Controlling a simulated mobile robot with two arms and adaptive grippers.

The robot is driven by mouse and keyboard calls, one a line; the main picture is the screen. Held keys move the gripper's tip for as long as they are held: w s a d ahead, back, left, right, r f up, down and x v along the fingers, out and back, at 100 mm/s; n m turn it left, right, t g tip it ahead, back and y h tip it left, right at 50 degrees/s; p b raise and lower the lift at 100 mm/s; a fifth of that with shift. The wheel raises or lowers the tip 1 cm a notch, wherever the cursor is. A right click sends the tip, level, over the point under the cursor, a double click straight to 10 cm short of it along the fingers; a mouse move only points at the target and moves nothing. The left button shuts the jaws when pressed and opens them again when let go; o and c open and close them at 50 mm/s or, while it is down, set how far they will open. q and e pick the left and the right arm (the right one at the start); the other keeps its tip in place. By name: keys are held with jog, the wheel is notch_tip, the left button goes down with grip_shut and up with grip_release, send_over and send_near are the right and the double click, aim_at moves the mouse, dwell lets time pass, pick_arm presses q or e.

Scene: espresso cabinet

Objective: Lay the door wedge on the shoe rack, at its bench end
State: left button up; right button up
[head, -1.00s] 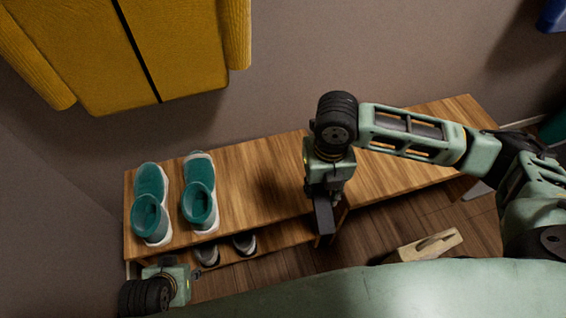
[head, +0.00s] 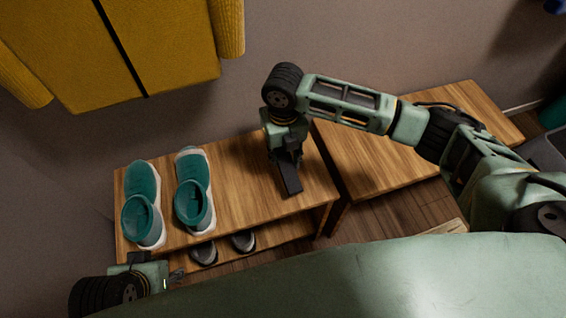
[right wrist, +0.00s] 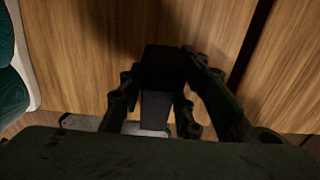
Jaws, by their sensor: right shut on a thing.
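The shoe rack (head: 240,190) is a wooden unit with a slatless top at the left, beside the wooden bench (head: 375,160). My right gripper (head: 287,158) is shut on the black door wedge (head: 290,180), which points toward the rack's front edge. The wedge is over the rack's bench end; I cannot tell whether it touches the top. In the right wrist view the wedge (right wrist: 158,95) sits between the two fingers, above wood, with the dark gap at the right. My left gripper (head: 175,275) is low at the left, its fingers mostly unclear.
Two teal shoes (head: 142,205) (head: 194,190) stand on the rack's left part. Dark shoes (head: 243,241) sit on its lower shelf. A yellow coat (head: 160,50) hangs above. Bare rack top lies between the teal shoes and the wedge.

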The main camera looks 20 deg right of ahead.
aim_at(283, 163)
notch_tip(283, 163, down, 4)
jog(key=shift+w+r+b, duration=0.1)
jog(key=shift+b, duration=0.65)
pick_arm(q)
jog(key=shift+f, duration=0.65)
pick_arm(e)
jog(key=shift+f, duration=0.3)
jog(key=o, duration=1.3)
jog(key=shift+c, duration=0.2)
notch_tip(283, 163, up, 7)
jog(key=shift+f+p, duration=0.1)
jog(key=shift+p, duration=1.1)
pick_arm(q)
jog(key=p+x, duration=0.1)
jog(key=x, duration=0.3)
jog(key=shift+w+d+f, duration=0.1)
jog(key=shift+f, duration=0.1)
pick_arm(e)
notch_tip(283, 163, up, 6)
jog(key=shift+f, duration=0.25)
